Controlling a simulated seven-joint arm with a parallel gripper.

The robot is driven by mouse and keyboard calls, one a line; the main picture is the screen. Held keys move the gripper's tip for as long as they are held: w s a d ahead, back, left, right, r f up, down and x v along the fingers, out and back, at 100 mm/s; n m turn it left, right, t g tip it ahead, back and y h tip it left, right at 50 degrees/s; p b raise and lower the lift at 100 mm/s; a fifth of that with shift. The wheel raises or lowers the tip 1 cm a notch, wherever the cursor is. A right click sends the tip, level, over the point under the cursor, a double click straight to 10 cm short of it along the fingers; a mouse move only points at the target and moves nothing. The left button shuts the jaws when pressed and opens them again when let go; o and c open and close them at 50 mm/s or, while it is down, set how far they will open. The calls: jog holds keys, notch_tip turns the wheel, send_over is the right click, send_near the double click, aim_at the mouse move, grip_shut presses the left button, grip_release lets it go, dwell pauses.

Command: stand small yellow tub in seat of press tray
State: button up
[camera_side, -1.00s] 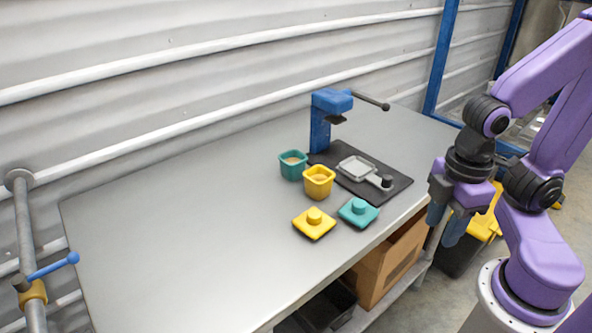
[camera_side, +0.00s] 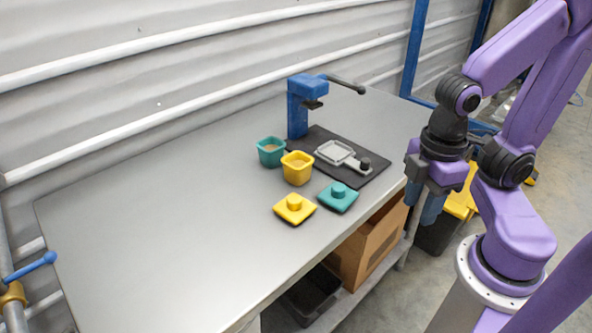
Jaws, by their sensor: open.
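The small yellow tub (camera_side: 297,174) stands upright on the table, open at the top, with tan material inside. It is just left of the black base plate of the blue press. The press tray (camera_side: 351,161) is light grey, with a square seat and a handle ending in a dark knob. It lies on the base plate, and its seat looks empty. My gripper (camera_side: 422,203) is open and empty, pointing down beyond the table's right front edge. It is well right of the tub and the tray.
A teal tub (camera_side: 270,153) stands close to the yellow tub's left. A yellow lid (camera_side: 294,209) and a teal lid (camera_side: 338,197) lie in front. The blue press (camera_side: 298,115) rises behind the tray, its lever reaching right. The table's left side (camera_side: 150,230) is clear.

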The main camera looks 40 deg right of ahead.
jog(key=o, duration=0.8)
jog(key=shift+w+a, duration=0.1)
jog(key=shift+w, duration=0.05)
jog(key=w+a+m, duration=0.3)
jog(key=w+m, duration=0.4)
jog(key=w, duration=0.1)
jog(key=m, duration=2.3)
send_near(298, 161)
jog(key=s+a+r, duration=0.1)
jog(key=s+a, duration=0.1)
jog(key=a, duration=0.1)
jog(key=shift+d+f, duration=0.1)
jog(key=shift+f, duration=4.15)
